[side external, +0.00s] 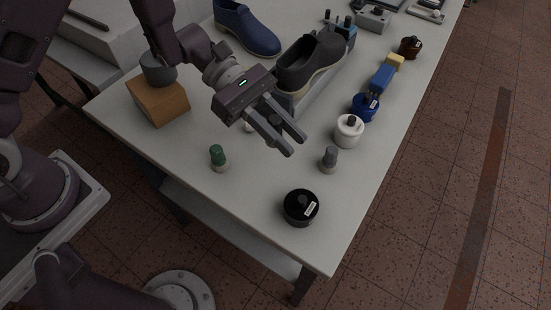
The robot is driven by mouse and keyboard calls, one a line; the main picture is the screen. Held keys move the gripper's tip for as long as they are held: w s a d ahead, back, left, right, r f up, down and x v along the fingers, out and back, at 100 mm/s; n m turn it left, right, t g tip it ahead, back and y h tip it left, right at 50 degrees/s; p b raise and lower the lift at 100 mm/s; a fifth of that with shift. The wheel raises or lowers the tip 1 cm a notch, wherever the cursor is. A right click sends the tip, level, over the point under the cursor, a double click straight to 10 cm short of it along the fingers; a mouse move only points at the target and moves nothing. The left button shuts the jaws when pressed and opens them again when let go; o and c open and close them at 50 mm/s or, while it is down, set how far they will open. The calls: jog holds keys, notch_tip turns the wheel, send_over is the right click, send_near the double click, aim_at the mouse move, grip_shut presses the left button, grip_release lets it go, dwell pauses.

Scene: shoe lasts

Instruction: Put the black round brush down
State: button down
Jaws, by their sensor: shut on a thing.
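My gripper (295,143) is over the table, right of centre, pointing down and to the right. It is shut on a small dark thing (275,118) between its fingers, which I take to be the black round brush. The fingers hide most of it, and I cannot tell whether it touches the table. A green-topped round brush (218,156) and a grey-topped one (329,158) stand upright on the table (255,185), to the left and right of the gripper.
A black labelled jar (300,208) sits near the front corner. A white jar (348,131) and a blue jar (365,106) line the right side. A dark shoe (311,62) stands behind the gripper, a blue shoe (247,28) further back. A wooden block (158,100) is left.

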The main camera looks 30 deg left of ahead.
aim_at(287, 167)
jog(key=shift+n+t, duration=0.6)
jog(key=shift+t, duration=0.2)
jog(key=f, duration=0.3)
jog(key=w+f, duration=0.1)
jog(key=f, duration=0.2)
jog(key=w+f, duration=0.1)
jog(key=f, duration=0.2)
jog(key=shift+w+a+f, duration=0.1)
jog(key=shift+a+f, duration=0.25)
jog(key=shift+f, duration=0.05)
jog(key=c, duration=1.2)
grip_release()
jog(key=shift+f, duration=0.15)
jog(key=shift+c, duration=0.2)
